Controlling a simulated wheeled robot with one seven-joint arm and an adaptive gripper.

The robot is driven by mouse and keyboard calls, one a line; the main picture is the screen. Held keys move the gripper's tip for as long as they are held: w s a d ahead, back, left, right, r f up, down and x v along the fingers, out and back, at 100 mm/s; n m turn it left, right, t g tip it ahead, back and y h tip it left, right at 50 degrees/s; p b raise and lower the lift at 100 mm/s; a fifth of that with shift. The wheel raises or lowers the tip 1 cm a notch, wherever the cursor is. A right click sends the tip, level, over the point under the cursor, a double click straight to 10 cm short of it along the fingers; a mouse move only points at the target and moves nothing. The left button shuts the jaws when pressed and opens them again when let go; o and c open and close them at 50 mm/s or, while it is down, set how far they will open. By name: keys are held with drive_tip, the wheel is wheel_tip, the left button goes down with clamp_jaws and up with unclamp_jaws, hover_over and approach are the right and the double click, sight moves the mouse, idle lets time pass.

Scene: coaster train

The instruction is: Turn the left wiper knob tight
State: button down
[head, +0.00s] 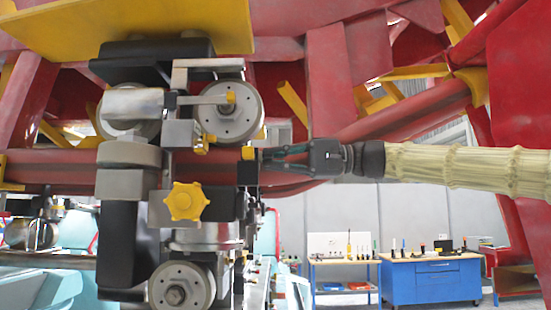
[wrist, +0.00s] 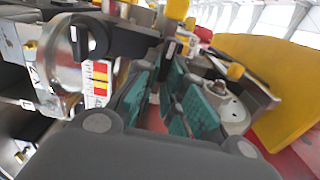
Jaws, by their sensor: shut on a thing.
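My gripper (head: 268,155) reaches in from the right in the head view, its fingers level. The tips meet a small black part with a yellow face (head: 248,153) on the right side of the wheel assembly. In the wrist view, the teal finger pads (wrist: 166,100) close around a narrow dark part below a black piece (wrist: 171,48) with a yellow top (wrist: 177,9). The gripped part is mostly hidden between the pads. I cannot tell for sure whether it is the left wiper knob. A yellow star-shaped knob (head: 187,201) faces the head camera, apart from my gripper.
Steel wheels (head: 228,111) and brackets crowd around the fingertips. A black round knob (wrist: 90,40) is at upper left in the wrist view. A red rail (head: 400,115) runs behind my arm. A blue workbench (head: 432,282) with tools stands far back.

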drive_tip(key=c, duration=1.5)
unclamp_jaws()
drive_tip(key=shift+r, duration=0.1)
